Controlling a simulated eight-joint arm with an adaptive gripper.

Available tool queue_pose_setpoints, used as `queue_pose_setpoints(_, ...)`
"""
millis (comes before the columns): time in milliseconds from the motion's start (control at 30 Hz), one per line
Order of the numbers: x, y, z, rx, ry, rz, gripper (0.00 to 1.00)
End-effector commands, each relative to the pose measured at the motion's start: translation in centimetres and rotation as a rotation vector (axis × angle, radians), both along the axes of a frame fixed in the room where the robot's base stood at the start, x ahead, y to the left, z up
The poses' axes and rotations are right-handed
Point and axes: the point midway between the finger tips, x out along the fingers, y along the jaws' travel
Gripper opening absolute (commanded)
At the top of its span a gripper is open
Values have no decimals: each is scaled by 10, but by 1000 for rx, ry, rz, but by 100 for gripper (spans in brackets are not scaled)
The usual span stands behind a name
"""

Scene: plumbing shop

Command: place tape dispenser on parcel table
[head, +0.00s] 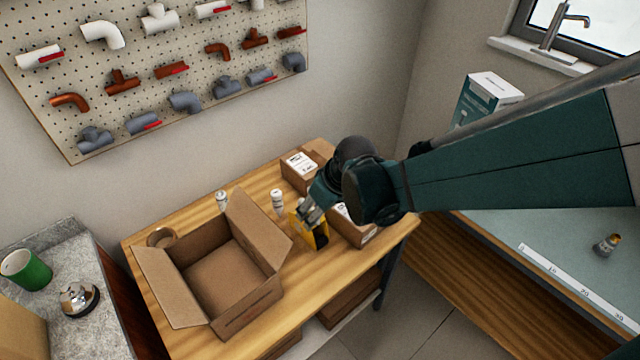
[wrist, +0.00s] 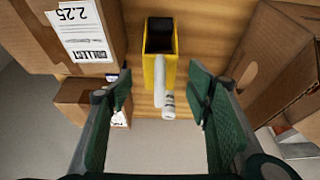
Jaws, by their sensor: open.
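The yellow and black tape dispenser (head: 320,238) stands on the wooden parcel table (head: 345,275), right of the open carton. In the wrist view the tape dispenser (wrist: 159,55) is upright on the wood, just beyond and between my fingertips. My gripper (head: 310,214) is at the dispenser, and in the head view its fingers partly hide it. In the wrist view my gripper (wrist: 163,92) is open, with a gap visible between the fingers and the dispenser.
The open carton (head: 220,275) fills the table's left part. White bottles (head: 277,202) stand behind it. Bare wood shows at the table's front right.

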Motion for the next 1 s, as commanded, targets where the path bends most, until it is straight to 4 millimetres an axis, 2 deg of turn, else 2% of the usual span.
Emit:
queue_pose_setpoints(800, 0, 0, 1, 0, 0, 0, 50)
queue_pose_setpoints(1000, -1, -8, 6, 1, -4, -18, 50)
